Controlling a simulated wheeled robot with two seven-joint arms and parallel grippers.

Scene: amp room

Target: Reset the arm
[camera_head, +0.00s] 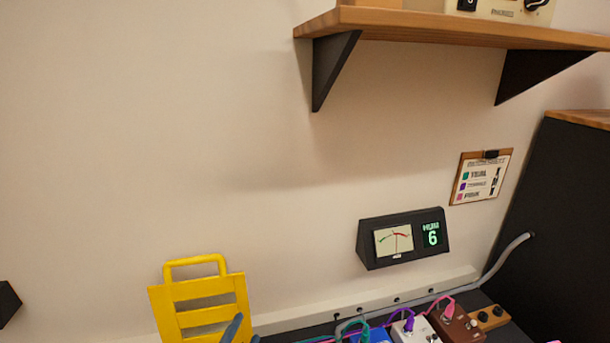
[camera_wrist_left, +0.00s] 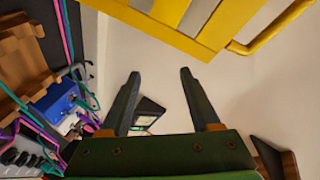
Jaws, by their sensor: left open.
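My left gripper (camera_head: 242,333) shows only as dark fingertips at the bottom edge of the head view, in front of the yellow slatted frame (camera_head: 200,288). In the left wrist view the left gripper (camera_wrist_left: 160,74) is open, with its two dark fingers apart and nothing between them. The yellow frame (camera_wrist_left: 162,36) shows beyond the fingertips there; I cannot tell the exact gap. My right gripper is not in view.
A dark meter box (camera_head: 372,251) reading HUM 6 is on the wall, with a clipboard (camera_head: 466,190) above right. Pedals (camera_head: 455,325) with coloured cables stand at the bottom right. A wooden shelf (camera_head: 430,28) juts out above. Open space lies before the bare wall at left.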

